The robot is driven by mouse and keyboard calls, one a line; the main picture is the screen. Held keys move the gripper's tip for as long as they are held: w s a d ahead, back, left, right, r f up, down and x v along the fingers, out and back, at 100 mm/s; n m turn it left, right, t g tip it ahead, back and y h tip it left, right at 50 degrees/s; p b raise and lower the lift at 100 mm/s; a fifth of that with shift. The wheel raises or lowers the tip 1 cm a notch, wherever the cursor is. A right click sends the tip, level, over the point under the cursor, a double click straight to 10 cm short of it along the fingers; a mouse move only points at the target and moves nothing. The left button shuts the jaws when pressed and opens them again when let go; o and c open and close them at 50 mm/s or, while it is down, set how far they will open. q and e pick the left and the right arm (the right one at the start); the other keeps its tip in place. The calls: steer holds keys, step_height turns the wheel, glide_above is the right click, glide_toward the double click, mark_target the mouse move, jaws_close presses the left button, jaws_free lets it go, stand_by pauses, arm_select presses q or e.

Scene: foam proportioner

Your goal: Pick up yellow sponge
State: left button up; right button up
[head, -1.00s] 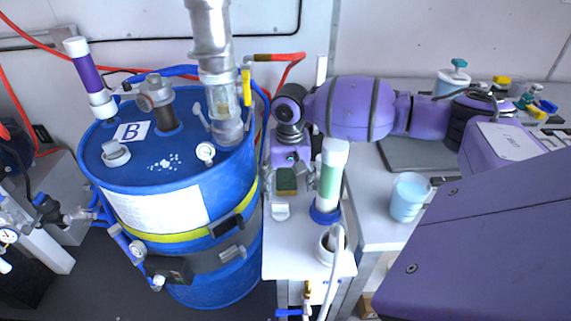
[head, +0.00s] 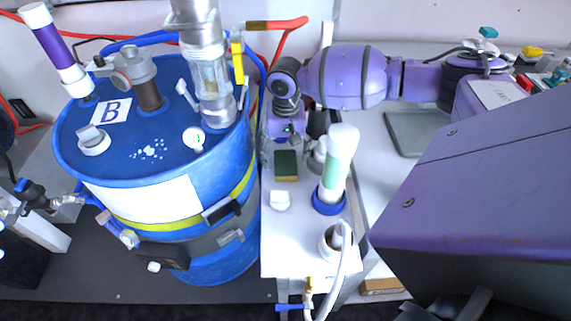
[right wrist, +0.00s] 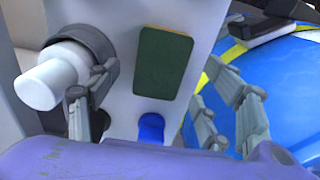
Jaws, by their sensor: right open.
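The sponge (head: 286,165) lies on the white narrow counter in the head view, with a dark green face up and a thin yellow edge. In the right wrist view the sponge (right wrist: 163,62) shows its green face with yellow along its top edge. My right gripper (head: 292,150) is open above the counter, its fingers to either side of the sponge in the picture. In the right wrist view the open fingers (right wrist: 160,80) frame the sponge with gaps; I cannot tell their exact height above it. My left gripper is out of view.
A white and green bottle (head: 340,165) in a blue base stands close right of the sponge. A large blue drum (head: 165,140) stands left. A white hose (head: 345,265) hangs at the counter's front.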

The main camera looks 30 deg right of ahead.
mark_target(285, 165)
step_height(285, 165, down, 2)
steer(key=shift+f, duration=0.25)
steer(key=shift+c, duration=1)
steer(key=c, duration=0.6)
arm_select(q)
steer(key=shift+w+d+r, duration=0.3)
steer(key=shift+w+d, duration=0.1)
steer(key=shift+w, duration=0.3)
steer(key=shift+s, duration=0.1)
